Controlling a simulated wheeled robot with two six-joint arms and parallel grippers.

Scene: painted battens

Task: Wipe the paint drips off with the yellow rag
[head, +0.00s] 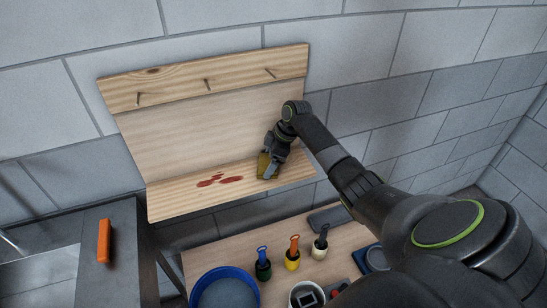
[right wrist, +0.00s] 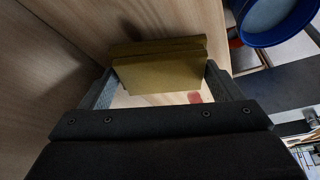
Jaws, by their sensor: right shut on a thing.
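My right gripper (head: 268,170) is shut on the yellow rag (head: 263,164), at the right part of a wooden shelf board (head: 170,202). In the right wrist view the rag (right wrist: 160,68) is a folded, dull yellow block between the two fingers. Red paint drips (head: 219,180) lie on the shelf board, left of the rag and apart from it in the head view. A small red patch (right wrist: 195,97) shows just past the rag's edge in the right wrist view. Whether the rag touches the board is hard to tell. My left gripper is not in view.
The shelf's back panel (head: 210,128) carries a top rail with several pegs. An orange block (head: 104,240) lies on a grey surface at left.

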